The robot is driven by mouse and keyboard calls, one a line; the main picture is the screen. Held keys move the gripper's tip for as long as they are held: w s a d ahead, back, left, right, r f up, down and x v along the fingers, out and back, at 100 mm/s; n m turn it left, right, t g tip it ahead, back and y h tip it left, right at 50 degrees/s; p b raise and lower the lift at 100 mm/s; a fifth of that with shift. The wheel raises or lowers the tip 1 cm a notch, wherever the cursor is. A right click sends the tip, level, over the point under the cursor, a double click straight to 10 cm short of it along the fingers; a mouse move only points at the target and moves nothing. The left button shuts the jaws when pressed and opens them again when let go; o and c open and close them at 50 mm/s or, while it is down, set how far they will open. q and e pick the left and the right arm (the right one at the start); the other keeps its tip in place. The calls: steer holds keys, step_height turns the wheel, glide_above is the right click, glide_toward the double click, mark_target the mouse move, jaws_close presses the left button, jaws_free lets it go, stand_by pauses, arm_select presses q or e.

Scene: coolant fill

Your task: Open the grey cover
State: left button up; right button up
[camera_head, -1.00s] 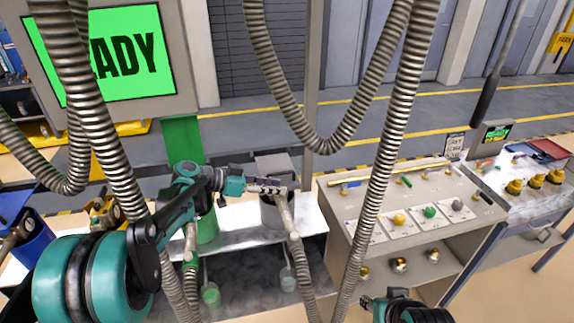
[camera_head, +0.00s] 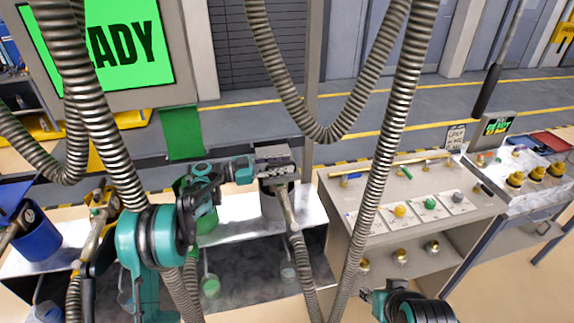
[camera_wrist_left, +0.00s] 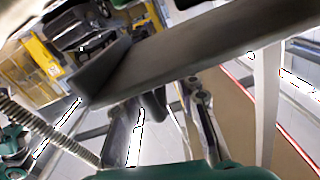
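The grey cover (camera_head: 271,150) sits at the top of a grey container (camera_head: 270,205) in the middle of the bench in the head view. My left gripper (camera_head: 276,166) is at the cover's front edge. In the left wrist view the broad dark plate across the picture looks like the cover (camera_wrist_left: 190,55). The left gripper's fingers (camera_wrist_left: 160,105) are just below it there, and contact is unclear. Their tips are partly hidden, so I cannot tell whether they are shut. My right gripper (camera_head: 366,297) is low at the bottom right, away from the container, its fingers too small to read.
A grey hose and nozzle (camera_head: 286,212) hang close in front of the container. A green container (camera_head: 206,220) stands to its left, and a blue one (camera_head: 37,238) farther left. A console with coloured buttons (camera_head: 415,205) stands on the right. Large hoses hang in front of the view.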

arm_select(q)
steer(key=shift+w+d, duration=0.2)
steer(key=shift+d, duration=0.45)
jaws_close()
